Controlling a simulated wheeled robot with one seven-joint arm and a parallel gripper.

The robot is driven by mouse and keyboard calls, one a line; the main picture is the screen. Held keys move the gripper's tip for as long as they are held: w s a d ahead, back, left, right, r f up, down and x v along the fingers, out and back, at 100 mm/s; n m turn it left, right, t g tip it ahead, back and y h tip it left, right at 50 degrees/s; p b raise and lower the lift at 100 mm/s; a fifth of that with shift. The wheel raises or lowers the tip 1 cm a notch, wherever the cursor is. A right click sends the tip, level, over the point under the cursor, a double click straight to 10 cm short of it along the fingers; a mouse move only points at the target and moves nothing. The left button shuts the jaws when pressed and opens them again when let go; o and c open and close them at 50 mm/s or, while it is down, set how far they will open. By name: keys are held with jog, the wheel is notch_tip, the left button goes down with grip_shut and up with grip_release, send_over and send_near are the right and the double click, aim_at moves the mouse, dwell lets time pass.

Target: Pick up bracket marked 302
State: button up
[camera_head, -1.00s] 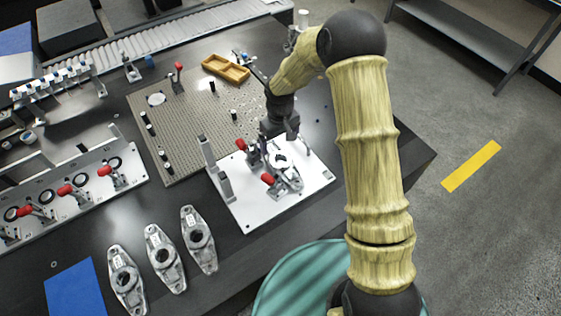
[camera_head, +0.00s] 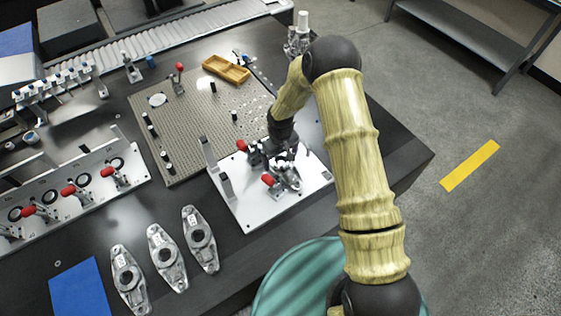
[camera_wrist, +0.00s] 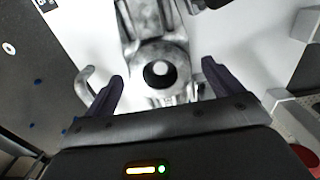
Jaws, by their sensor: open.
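A grey metal bracket sits on the white fixture plate (camera_head: 245,208); in the wrist view this bracket (camera_wrist: 148,54) shows a round boss with a dark bore. My gripper (camera_wrist: 163,86) is open, its two dark fingers on either side of the boss; I cannot tell whether they touch it. In the head view my gripper (camera_head: 281,154) is low over the plate and hides much of that bracket. Three similar brackets lie in a row on the dark table: a left one (camera_head: 128,281), a middle one (camera_head: 166,258) and a right one (camera_head: 199,240). Their markings are too small to read.
Red-handled clamps (camera_head: 268,180) stand on the white plate, close to my gripper. Grey uprights (camera_head: 226,188) stand at its left edge. A perforated board (camera_head: 190,130) with black pins and a yellow tray (camera_head: 226,69) lies behind. A blue mat (camera_head: 78,288) lies front left.

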notch_tip(320, 180, down, 2)
dwell(0.5)
jog(key=shift+r, duration=0.1)
jog(key=c, duration=1.4)
jog(key=shift+w, duration=0.1)
jog(key=shift+c, duration=0.2)
notch_tip(320, 180, up, 18)
jog(key=b, duration=0.2)
